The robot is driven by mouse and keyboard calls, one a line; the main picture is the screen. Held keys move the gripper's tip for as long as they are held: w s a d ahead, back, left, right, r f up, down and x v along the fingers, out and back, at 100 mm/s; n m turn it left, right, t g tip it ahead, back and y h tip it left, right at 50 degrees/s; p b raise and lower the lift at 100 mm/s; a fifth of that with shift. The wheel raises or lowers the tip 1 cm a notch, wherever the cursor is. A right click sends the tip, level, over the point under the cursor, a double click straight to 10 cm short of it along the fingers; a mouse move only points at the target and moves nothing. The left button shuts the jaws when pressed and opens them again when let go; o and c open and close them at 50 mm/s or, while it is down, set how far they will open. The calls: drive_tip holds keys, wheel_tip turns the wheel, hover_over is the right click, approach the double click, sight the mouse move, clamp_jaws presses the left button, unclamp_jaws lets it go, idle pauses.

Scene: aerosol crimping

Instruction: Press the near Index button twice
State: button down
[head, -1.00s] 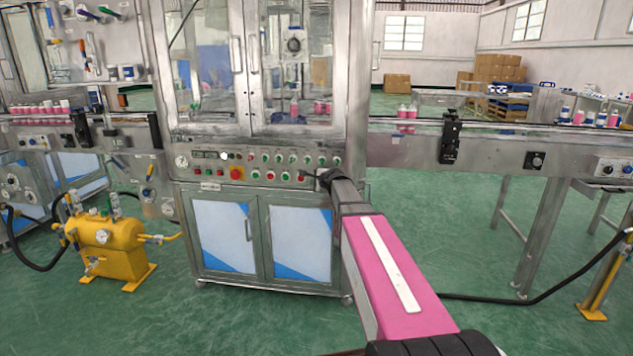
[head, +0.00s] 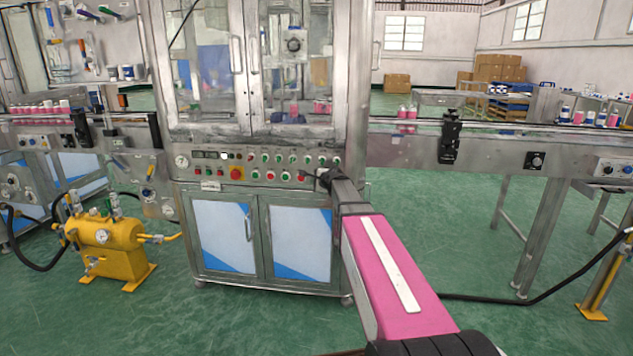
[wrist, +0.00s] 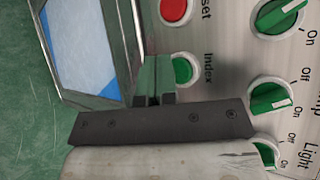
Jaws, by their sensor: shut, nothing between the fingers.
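The green Index button (wrist: 183,70) shows in the wrist view beside its "Index" label, partly covered on its left by my gripper. My gripper (wrist: 156,62) is shut and empty, its two fingers together at the button's left edge. I cannot tell whether the fingertips touch the button. In the head view my gripper (head: 319,179) is at the right end of the machine's control panel (head: 270,175), and the Index button cannot be made out there behind my arm.
A red button (wrist: 174,10) marked with a partly cut-off "...set" label sits above the Index button in the wrist view. Green selector knobs (wrist: 270,98) line the right side. Conveyors (head: 410,145) run out on both sides of the cabinet. A yellow tank (head: 108,245) stands on the floor at left.

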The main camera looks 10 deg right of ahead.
drive_tip(key=shift+w, duration=0.15)
drive_tip(key=shift+w+d, duration=0.1)
drive_tip(key=shift+w, duration=0.2)
drive_tip(key=shift+w+d, duration=0.15)
drive_tip(key=shift+w, duration=0.2)
idle(1.0)
drive_tip(key=shift+s, duration=0.1)
drive_tip(key=shift+s+a, duration=0.25)
drive_tip(key=shift+s, duration=0.55)
drive_tip(key=s, duration=0.1)
drive_tip(key=s+a, duration=0.1)
drive_tip(key=s, duration=0.2)
drive_tip(key=shift+s+a, duration=0.3)
idle(0.8)
